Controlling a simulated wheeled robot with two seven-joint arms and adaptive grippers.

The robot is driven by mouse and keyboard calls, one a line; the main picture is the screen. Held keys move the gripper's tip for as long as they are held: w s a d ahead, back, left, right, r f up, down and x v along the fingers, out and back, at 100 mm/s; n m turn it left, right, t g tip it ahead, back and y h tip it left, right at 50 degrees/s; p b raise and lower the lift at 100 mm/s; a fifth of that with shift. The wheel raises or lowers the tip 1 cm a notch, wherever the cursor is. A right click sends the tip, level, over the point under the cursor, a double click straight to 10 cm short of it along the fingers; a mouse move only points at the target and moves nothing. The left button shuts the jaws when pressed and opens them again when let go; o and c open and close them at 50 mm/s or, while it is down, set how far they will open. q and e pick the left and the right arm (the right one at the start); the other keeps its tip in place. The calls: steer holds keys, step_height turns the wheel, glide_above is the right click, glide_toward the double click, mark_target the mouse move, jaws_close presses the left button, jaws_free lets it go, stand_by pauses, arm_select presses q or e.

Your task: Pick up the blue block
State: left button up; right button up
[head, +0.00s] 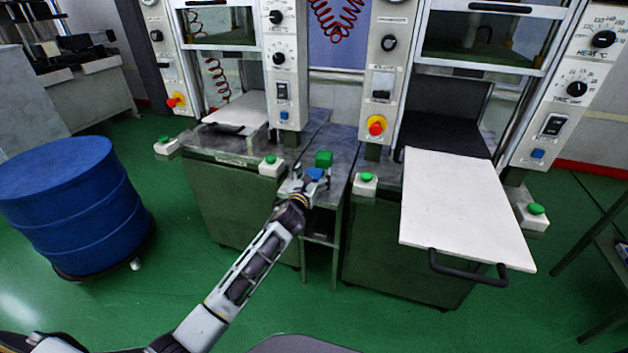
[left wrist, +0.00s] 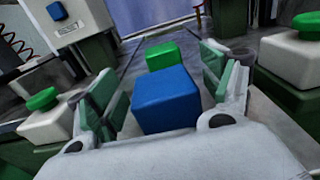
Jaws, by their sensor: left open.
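The blue block (head: 315,174) rests on the narrow grey table between the two presses, partly covered by my left gripper in the head view. In the left wrist view the blue block (left wrist: 166,99) sits between the spread, green-padded fingers of my left gripper (left wrist: 165,88). The left gripper (head: 312,180) is open, and I cannot tell whether a finger touches the block. A green block (head: 324,158) stands just behind the blue one, and it also shows in the left wrist view (left wrist: 163,56). My right gripper is not in view.
White button boxes with green buttons flank the narrow table, one on the left (head: 271,166) and one on the right (head: 365,184). A white plate with a black handle (head: 462,200) juts out from the right press. A blue drum (head: 70,205) stands at left.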

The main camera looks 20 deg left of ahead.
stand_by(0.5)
arm_select(q)
steer(key=shift+c, duration=1.3)
steer(key=c, duration=1.4)
steer(key=shift+w+r, duration=0.1)
steer(key=shift+r, duration=0.05)
steer(key=shift+c, duration=0.5)
steer(key=shift+r, duration=0.15)
